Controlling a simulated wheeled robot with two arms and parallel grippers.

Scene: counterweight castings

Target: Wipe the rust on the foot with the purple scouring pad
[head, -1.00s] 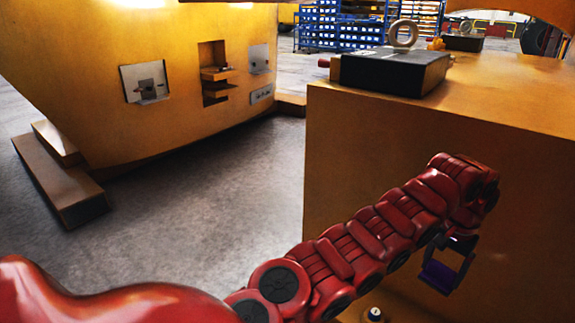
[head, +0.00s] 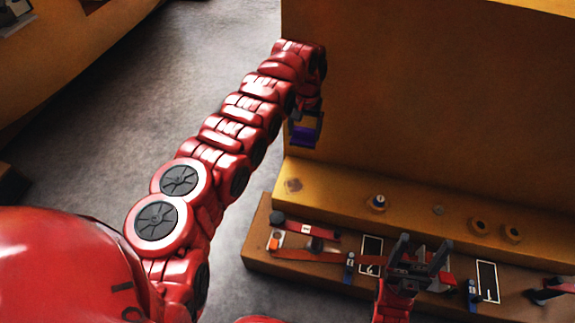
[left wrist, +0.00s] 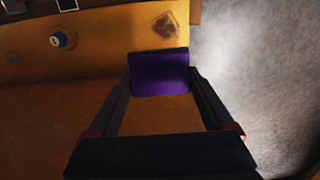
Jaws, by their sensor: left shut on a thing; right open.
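My left gripper (head: 305,128) is shut on the purple scouring pad (head: 302,136), in front of the yellow casting's face. The pad also shows in the left wrist view (left wrist: 160,75) between the two fingers. The foot (head: 338,190) is the yellow ledge along the casting's bottom. A brownish rust patch (head: 293,185) lies on its left end, below the pad in the head view. In the left wrist view the rust (left wrist: 166,25) shows just beyond the pad, apart from it. My right gripper (head: 422,254) is open and empty over the lower step.
A small blue-and-white capped object (head: 378,202) stands on the foot right of the rust, with round holes (head: 480,227) further right. The brown lower step (head: 262,247) carries several tools and white-outlined black panels (head: 487,281). Grey floor (head: 215,75) is open to the left.

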